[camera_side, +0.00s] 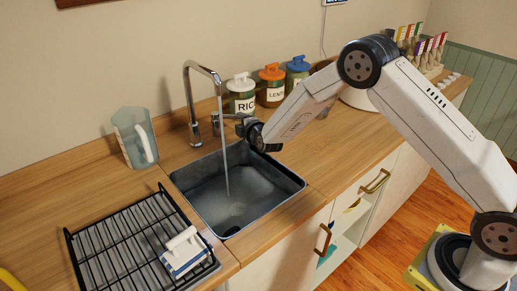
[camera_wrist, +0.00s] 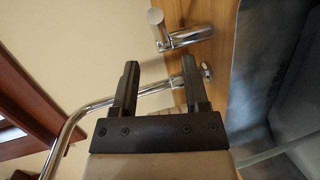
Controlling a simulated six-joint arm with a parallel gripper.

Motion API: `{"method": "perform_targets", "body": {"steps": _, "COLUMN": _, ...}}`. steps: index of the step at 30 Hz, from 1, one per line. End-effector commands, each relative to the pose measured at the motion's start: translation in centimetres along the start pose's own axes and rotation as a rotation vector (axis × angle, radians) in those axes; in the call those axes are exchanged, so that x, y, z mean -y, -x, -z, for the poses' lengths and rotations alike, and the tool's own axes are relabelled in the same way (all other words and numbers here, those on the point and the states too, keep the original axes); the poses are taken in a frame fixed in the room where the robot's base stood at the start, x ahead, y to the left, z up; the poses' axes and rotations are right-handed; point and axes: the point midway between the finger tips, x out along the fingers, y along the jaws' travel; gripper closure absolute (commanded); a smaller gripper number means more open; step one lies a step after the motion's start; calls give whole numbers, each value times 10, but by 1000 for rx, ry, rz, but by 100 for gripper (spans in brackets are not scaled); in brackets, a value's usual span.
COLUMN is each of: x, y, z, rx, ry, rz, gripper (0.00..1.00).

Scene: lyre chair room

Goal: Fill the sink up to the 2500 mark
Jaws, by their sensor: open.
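The dark metal sink (camera_side: 285,181) is set in the wooden counter. A thin stream of water (camera_side: 224,150) runs into it from the chrome tap (camera_side: 190,100). Water seems to cover the sink's bottom, but its level and any 2500 mark cannot be read. My gripper (camera_side: 243,125) is over the sink's back right edge, close to the chrome tap handle (camera_side: 215,122). In the wrist view, my gripper (camera_wrist: 160,75) has its two black fingers apart with nothing held. The handle (camera_wrist: 182,37) lies beyond the fingertips, and the tap's spout pipe (camera_wrist: 75,118) curves at left.
A clear jug (camera_side: 131,135) stands left of the tap. A black dish rack (camera_side: 110,240) with a white-handled item (camera_side: 183,250) is at front left. Jars, one labelled RICE (camera_side: 242,95), stand behind my gripper. Cabinet handles (camera_side: 325,240) jut out at the front.

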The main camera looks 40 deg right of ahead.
Motion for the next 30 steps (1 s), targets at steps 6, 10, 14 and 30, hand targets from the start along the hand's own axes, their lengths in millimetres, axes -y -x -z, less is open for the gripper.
{"method": "perform_targets", "body": {"steps": 6, "x": 0, "y": -1, "z": 0, "rx": 0, "ry": 0, "rz": 0, "gripper": 42}}
{"method": "perform_targets", "body": {"steps": 10, "x": 0, "y": -5, "z": 0, "rx": 1, "ry": 0, "rz": -1, "gripper": 42}}
{"method": "perform_targets", "body": {"steps": 14, "x": 0, "y": -12, "z": 0, "rx": 1, "ry": 0, "rz": -1, "gripper": 42}}
{"method": "perform_targets", "body": {"steps": 30, "x": 0, "y": -56, "z": 0, "rx": 1, "ry": 1, "rz": -1, "gripper": 42}}
